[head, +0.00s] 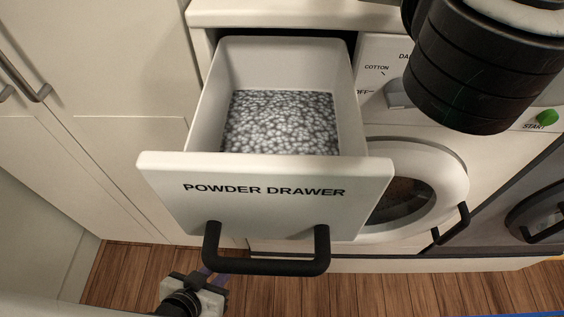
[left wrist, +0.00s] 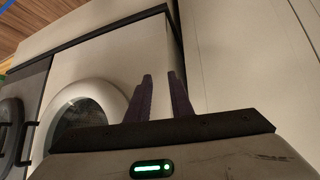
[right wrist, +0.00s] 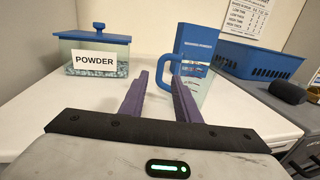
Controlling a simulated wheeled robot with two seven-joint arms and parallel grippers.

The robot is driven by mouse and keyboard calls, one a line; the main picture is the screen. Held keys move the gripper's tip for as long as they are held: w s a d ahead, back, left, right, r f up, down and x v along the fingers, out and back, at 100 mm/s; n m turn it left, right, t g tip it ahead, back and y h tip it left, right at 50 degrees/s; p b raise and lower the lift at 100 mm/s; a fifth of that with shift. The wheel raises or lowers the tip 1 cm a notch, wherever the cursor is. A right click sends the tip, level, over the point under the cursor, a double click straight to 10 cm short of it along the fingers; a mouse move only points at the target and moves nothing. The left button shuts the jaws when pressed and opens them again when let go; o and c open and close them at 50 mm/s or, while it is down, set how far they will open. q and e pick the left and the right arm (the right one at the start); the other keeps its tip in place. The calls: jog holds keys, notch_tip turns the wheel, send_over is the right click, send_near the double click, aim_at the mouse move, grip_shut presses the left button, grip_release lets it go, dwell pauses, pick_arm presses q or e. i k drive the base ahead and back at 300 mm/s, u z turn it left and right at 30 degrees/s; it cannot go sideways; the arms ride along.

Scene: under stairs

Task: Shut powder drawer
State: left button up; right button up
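The white powder drawer (head: 265,190) is pulled well out of the washing machine in the head view. Its front carries the words POWDER DRAWER and a black bar handle (head: 265,266). Grey-white granules (head: 280,122) lie inside. My left gripper (head: 222,280) is low in front of the drawer, below and left of the handle, mostly cut off by the picture edge. In the left wrist view its purple fingers (left wrist: 159,75) stand apart with nothing between them. My right gripper (right wrist: 160,77) is open over the white top, near a jug's blue handle; I cannot tell whether they touch.
The round washer door (head: 420,190) is right of the drawer. Cabinet doors (head: 100,110) stand on the left.

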aim_at(276, 147)
jog(key=k, duration=1)
